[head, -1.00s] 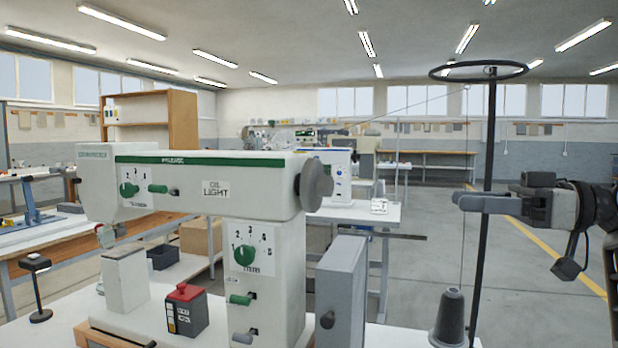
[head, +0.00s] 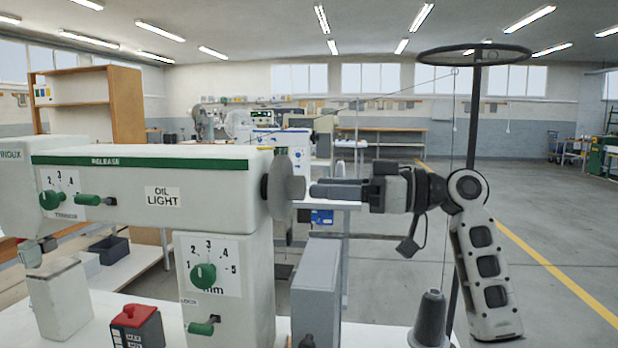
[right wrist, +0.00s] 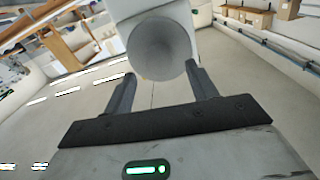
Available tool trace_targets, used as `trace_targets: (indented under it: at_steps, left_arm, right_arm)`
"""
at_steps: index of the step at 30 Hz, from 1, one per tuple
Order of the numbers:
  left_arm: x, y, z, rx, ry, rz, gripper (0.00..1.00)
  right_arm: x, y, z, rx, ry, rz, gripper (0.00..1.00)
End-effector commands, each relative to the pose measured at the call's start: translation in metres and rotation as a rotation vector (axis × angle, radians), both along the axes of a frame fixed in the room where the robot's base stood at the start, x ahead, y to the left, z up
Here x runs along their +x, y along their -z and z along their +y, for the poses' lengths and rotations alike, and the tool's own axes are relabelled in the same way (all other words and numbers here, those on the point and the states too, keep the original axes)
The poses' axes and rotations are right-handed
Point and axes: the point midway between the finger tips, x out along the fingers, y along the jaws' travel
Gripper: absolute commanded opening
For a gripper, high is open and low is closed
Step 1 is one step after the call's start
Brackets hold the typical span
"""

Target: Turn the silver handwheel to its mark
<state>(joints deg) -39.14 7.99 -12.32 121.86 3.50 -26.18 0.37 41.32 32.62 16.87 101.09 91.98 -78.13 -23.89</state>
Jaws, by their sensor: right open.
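The silver handwheel (head: 284,186) is a grey disc on the right end of the white machine's upper arm (head: 150,190). In the right wrist view the handwheel (right wrist: 160,48) is face-on, ahead of and between the two fingers. My right gripper (head: 312,190) is open and level with the handwheel, just to its right in the head view; I cannot tell whether the fingers touch it. The fingers also show in the right wrist view (right wrist: 162,88), spread apart with nothing between their near parts. I cannot make out the mark on the wheel. My left gripper is not in view.
A thread stand with a black pole (head: 473,120) and ring, and a dark cone (head: 430,320), stands beside my right arm. A grey box (head: 316,290) is below the gripper. A red-topped box (head: 137,325) sits on the white table. Open floor lies to the right.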

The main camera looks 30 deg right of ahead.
Motion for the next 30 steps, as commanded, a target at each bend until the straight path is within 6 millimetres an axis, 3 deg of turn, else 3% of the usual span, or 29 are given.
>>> trace_targets:
  at_steps: [7,18,23,30]
  left_arm:
    - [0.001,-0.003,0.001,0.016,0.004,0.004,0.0]
    - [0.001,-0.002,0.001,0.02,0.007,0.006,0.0]
    - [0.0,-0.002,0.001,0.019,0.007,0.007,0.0]
    - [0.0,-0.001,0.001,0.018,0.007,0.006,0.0]
  right_arm:
    - [0.02,-0.001,0.025,0.001,-0.001,0.001,0.57]
    - [0.023,0.0,0.028,-0.001,0.0,0.001,0.57]
    - [0.023,0.0,0.028,-0.001,0.0,0.001,0.16]
    - [0.023,0.001,0.028,-0.006,0.001,-0.006,0.13]
